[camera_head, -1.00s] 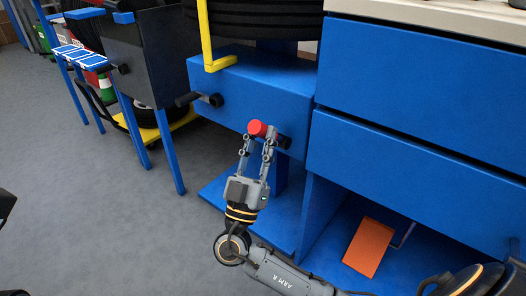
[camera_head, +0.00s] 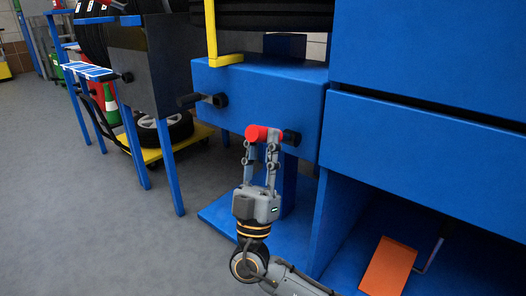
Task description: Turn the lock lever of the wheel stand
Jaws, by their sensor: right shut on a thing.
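The wheel stand (camera_head: 235,108) has a blue box-shaped body with a yellow bracket and dark tyres above it. Its lock lever (camera_head: 257,133) sticks out from the lower front, with a red end and a dark part at the right. My right gripper (camera_head: 261,145) is shut on the lever's red end, coming at it from below. Its fingers hide a little of the lever. A second, black handle (camera_head: 202,99) sits at the left of the blue body, untouched. My left gripper is not in view.
A blue cabinet (camera_head: 420,150) stands close at the right, with an orange pedal-like plate (camera_head: 388,267) below it. A dark grey box on blue legs (camera_head: 140,75) stands at the left, near a wheel on a yellow base (camera_head: 163,130). The grey floor (camera_head: 90,230) is free at the left.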

